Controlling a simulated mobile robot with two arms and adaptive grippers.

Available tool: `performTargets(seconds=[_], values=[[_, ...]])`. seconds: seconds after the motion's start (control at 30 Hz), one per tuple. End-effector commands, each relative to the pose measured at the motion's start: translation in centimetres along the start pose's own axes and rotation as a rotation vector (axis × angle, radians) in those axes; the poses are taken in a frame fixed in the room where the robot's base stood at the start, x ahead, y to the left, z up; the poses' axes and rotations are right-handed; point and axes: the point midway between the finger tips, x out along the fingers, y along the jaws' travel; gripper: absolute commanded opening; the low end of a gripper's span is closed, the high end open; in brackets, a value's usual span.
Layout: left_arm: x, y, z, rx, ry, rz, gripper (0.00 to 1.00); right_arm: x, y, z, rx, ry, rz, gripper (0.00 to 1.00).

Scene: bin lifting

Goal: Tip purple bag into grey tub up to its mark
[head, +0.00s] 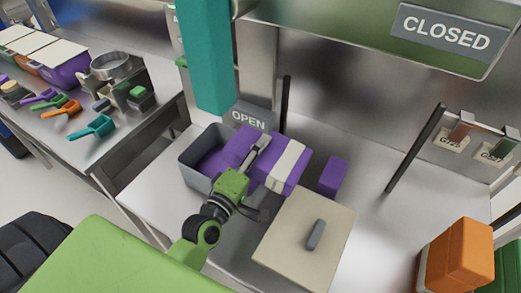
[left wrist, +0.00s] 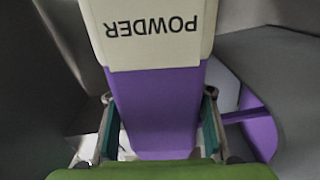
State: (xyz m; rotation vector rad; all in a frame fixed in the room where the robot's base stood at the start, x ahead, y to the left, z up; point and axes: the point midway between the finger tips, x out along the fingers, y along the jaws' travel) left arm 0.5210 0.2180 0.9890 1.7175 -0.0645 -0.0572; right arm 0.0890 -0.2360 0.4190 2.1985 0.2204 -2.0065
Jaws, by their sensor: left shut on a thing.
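The purple bag (head: 270,171) with a cream band is held tilted, lying nearly on its side, with its left end at the right side of the grey tub (head: 188,172). The tub stands on the bench, and purple material (head: 212,164) shows inside it. Its mark cannot be seen. My left gripper (head: 258,150) is shut on the bag. In the left wrist view the bag (left wrist: 155,105) sits between both fingers, its POWDER label upside down. Whether powder is flowing is hidden. My right gripper is not in view.
A beige lid (head: 300,243) with a grey handle lies in front, and a purple block (head: 333,176) stands right of the bag. A teal column (head: 205,55) hangs above the tub. Orange (head: 460,255) and green containers stand at the right. Several scoops lie on the left table.

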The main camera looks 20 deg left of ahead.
Motion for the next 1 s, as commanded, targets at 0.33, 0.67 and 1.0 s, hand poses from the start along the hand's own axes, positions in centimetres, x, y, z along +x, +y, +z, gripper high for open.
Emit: performTargets(seconds=[0.33, 0.67, 1.0], values=[[0.0, 0.6, -0.1, 0.047, 0.002, 0.003, 0.18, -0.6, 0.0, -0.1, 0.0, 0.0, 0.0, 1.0], [0.0, 2.5, -0.2, 0.162, 0.001, 0.003, 0.18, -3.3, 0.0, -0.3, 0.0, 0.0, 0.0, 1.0], [0.0, 3.3, -0.5, 0.222, 0.001, 0.003, 0.18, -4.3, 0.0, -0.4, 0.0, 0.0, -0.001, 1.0]])
